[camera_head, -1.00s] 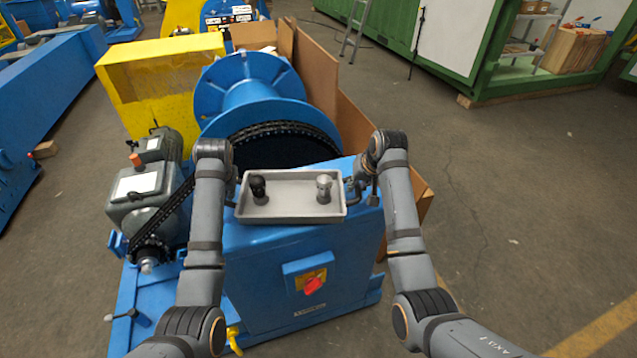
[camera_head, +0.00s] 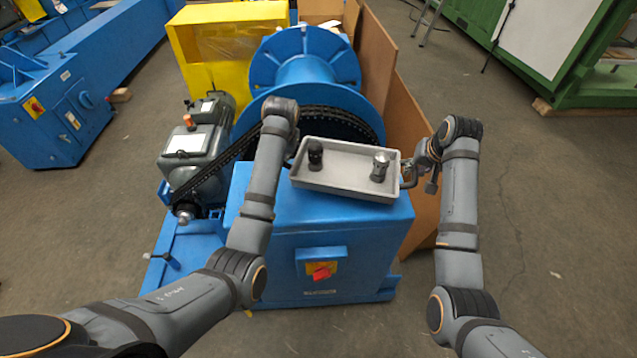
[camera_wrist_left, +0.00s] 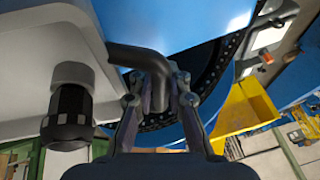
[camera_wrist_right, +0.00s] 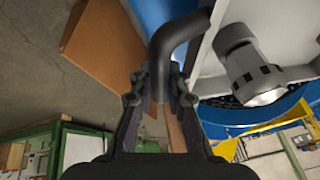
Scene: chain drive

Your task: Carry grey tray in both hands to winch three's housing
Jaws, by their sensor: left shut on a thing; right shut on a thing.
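The grey tray (camera_head: 347,171) is held between my two grippers, in front of the blue drum and over the blue housing (camera_head: 322,222) with a red switch on its front. The tray looks tilted a little, its right side lower in the head view. A black-topped piece (camera_head: 315,154) stands in its left part and a silver-topped piece (camera_head: 380,166) in its right part. My left gripper (camera_wrist_left: 160,98) is shut on the dark bent handle at one end; the arm hides it in the head view. My right gripper (camera_head: 408,178) is shut on the other end's handle (camera_wrist_right: 162,55).
A motor (camera_head: 196,148) with a chain stands left of the housing. The blue drum (camera_head: 306,75) and brown boards (camera_head: 408,125) are behind. A yellow guard (camera_head: 215,45) is at the back. Another blue machine (camera_head: 50,110) stands far left. Floor at right is clear.

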